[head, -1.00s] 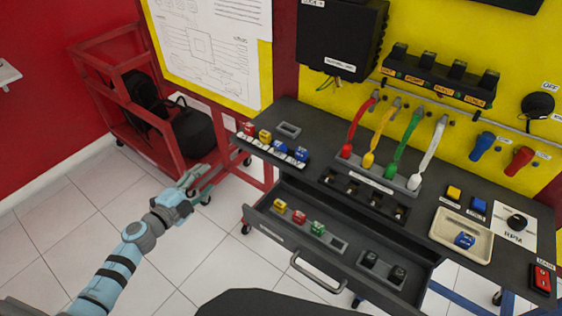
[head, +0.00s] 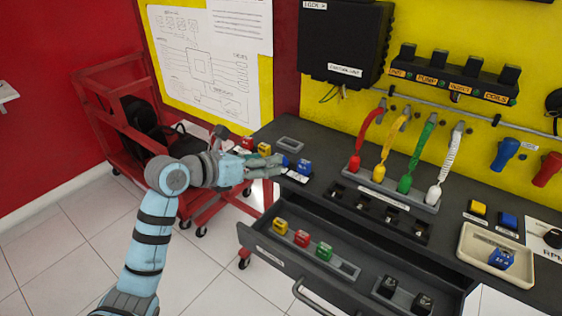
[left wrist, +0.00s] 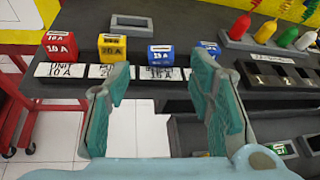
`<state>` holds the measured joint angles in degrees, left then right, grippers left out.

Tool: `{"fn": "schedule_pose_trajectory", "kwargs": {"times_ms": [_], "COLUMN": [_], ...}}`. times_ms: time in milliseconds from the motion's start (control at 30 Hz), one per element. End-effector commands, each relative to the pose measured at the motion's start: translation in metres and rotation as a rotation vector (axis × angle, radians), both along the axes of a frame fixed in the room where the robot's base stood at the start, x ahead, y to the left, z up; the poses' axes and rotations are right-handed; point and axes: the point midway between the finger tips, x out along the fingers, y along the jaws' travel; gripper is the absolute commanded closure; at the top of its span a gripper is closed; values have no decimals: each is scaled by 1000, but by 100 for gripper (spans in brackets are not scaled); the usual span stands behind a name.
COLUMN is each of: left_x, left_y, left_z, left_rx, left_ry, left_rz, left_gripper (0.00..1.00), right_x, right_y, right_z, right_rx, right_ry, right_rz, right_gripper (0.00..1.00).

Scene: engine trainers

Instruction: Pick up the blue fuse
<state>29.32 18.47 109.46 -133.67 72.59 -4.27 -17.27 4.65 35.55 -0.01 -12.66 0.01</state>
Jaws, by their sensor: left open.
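My left gripper (head: 277,166) is open and empty, reaching in from the left over the left end of the grey bench. In the left wrist view its two green fingers (left wrist: 162,85) are apart, with a blue fuse (left wrist: 160,55) standing beyond the gap between them. A second blue fuse (left wrist: 207,48) stands to its right, partly behind the right finger; it shows in the head view too (head: 303,167). A red fuse (left wrist: 61,45) and a yellow fuse (left wrist: 111,47) stand to the left, over white labels. Another blue fuse (head: 501,258) lies in a beige tray (head: 470,245).
An open drawer (head: 262,239) below holds yellow, red and green fuses and black parts. Red, yellow, green and white cables (head: 414,152) rise from the bench middle. A red cart (head: 95,100) stands left. An empty grey socket (head: 290,145) lies behind the fuse row.

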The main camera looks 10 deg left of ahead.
Motion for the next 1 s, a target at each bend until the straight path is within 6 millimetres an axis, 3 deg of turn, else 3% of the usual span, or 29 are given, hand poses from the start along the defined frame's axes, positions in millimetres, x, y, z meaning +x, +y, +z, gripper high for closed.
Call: {"fn": "schedule_pose_trajectory", "kwargs": {"times_ms": [133, 367, 600, 1000], "left_x": [19, 21, 20, 21], "left_y": [-13, -14, -13, -13], "left_z": [-9, -9, -9, -3], "left_rx": [-3, 0, -1, -1], "left_ry": [1, 0, 0, -1], "left_rz": [0, 0, 0, -1], "left_gripper": [52, 53, 88, 88], "right_x": [0, 1, 1, 1], "right_y": [0, 0, 0, 1], "right_z": [-6, -5, -5, -3], "right_rx": [0, 0, 0, 2], "right_ry": [0, -2, -2, -2], "right_rz": [0, 0, 0, -1], "right_gripper": [70, 70, 70, 70]}}
